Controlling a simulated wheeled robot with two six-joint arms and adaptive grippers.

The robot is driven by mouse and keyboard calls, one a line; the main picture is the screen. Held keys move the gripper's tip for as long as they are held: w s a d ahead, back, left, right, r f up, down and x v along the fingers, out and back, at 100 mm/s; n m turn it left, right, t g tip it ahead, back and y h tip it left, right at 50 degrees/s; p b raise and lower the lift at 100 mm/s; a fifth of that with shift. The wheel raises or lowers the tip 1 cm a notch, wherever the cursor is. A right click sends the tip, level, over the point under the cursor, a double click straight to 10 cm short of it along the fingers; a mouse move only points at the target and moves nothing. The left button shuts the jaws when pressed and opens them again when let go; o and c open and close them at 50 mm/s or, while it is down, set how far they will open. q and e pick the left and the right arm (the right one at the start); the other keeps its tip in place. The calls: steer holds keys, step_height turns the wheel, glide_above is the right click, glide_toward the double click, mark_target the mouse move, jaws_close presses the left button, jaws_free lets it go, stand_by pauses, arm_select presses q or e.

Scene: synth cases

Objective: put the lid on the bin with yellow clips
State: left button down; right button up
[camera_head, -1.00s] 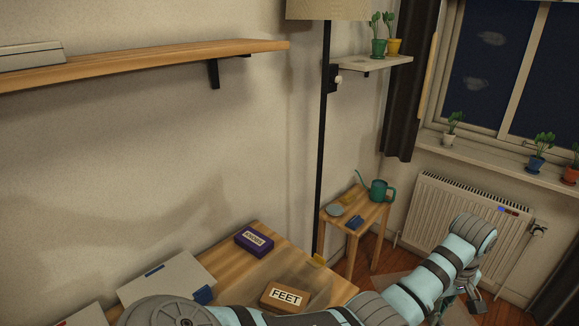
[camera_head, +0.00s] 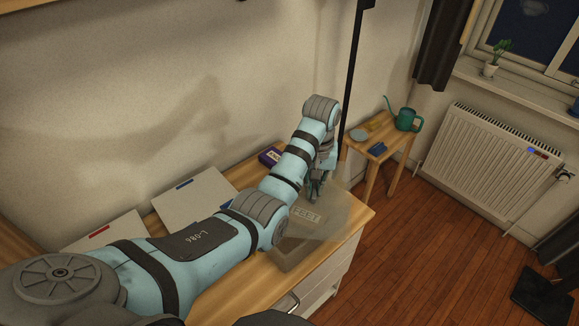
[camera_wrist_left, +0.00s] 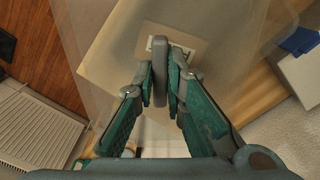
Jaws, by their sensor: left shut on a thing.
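My left gripper (camera_head: 316,193) is above the right end of the wooden counter (camera_head: 362,214). In the left wrist view its fingers (camera_wrist_left: 162,85) are shut on the grey handle (camera_wrist_left: 159,58) of a clear lid. The see-through lid (camera_head: 340,208) spreads around the fingers, and its sheet also fills the upper wrist view (camera_wrist_left: 235,22). Below it, a brown box marked FEET (camera_head: 306,215) shows through clear plastic, within the outline of a see-through bin (camera_head: 290,258). No yellow clips can be made out, and I cannot tell whether lid and bin touch. My right gripper is out of view.
A purple labelled box (camera_head: 268,156) lies behind my arm. White containers with a blue clip (camera_head: 190,194) and a red clip (camera_head: 85,240) stand to the left. A small side table (camera_head: 377,145) holds a green watering can (camera_head: 407,119). A radiator (camera_head: 487,165) is at the right.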

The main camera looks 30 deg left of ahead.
arm_select(q)
steer(key=a+m, duration=0.1)
steer(key=m, duration=0.1)
steer(key=a+r+m+p, duration=0.1)
steer(key=m, duration=0.2)
steer(key=s+a+r+m+p, duration=0.1)
steer(key=m, duration=0.1)
steer(key=shift+a+r+m, duration=0.1)
steer(key=shift+a+m, duration=0.25)
steer(key=shift+m, duration=0.05)
steer(key=shift+s+a+f, duration=0.1)
steer(key=shift+s+f, duration=0.05)
steer(key=shift+f, duration=0.2)
step_height(320, 180, down, 4)
steer(key=shift+r, duration=0.15)
steer(key=shift+f, duration=0.75)
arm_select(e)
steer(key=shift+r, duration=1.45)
arm_select(q)
steer(key=shift+f+b, duration=0.5)
steer(key=shift+f, duration=0.4)
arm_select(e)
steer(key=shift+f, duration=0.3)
arm_select(q)
steer(key=c, duration=2.1)
jaws_free()
steer(key=o, duration=0.5)
steer(key=shift+o, duration=0.2)
